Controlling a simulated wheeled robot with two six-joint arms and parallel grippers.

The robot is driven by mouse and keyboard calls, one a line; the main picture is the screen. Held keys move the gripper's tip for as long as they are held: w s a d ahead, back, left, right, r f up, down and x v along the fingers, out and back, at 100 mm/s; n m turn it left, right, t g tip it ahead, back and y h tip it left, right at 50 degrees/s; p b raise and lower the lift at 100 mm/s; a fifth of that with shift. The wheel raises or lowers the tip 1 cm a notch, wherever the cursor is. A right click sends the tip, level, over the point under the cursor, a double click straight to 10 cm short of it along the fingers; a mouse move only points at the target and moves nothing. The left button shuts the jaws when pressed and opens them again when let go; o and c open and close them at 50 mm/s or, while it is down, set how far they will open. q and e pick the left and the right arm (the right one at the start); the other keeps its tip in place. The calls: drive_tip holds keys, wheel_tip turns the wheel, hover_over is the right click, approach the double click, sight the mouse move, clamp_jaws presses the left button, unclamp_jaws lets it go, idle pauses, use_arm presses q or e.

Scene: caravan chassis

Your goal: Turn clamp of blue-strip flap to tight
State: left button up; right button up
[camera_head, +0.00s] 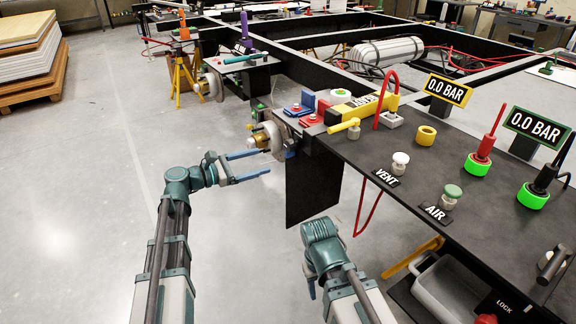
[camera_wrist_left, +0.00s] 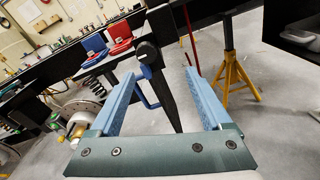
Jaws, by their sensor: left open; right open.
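A black hanging flap (camera_head: 313,185) is below the near bench edge in the head view. A blue part (camera_head: 291,150) sits at its upper left, next to the hub. In the left wrist view, a black round knob (camera_wrist_left: 147,52) with a small blue tab sits above a bent blue handle (camera_wrist_left: 149,92). I cannot tell which of these is the clamp, or its setting. My left gripper (camera_head: 264,163) is open and empty, left of the flap; its fingers (camera_wrist_left: 161,76) spread either side of the handle in the wrist view. My right gripper (camera_head: 312,289) is open, low and mostly hidden behind its arm.
Red and blue blocks (camera_head: 300,106) lie on the chassis above the hub (camera_head: 268,138). The bench carries a yellow valve handle (camera_head: 343,126), vent knob (camera_head: 400,161) and air knob (camera_head: 451,195). A grey bin (camera_head: 450,290) is below.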

sight(287, 146)
use_arm(q)
drive_tip(key=shift+n+t, duration=0.5)
drive_tip(key=shift+n, duration=0.2)
drive_tip(key=x, duration=0.4)
drive_tip(key=w+x, duration=0.1)
drive_tip(key=x, duration=0.3)
drive_tip(key=a+x, duration=0.1)
drive_tip(key=x, duration=0.3)
drive_tip(key=shift+w+d+r+b, duration=0.2)
drive_tip(key=shift+w+d+b, duration=0.1)
drive_tip(key=shift+w, duration=0.1)
drive_tip(key=shift+a, duration=0.1)
clamp_jaws()
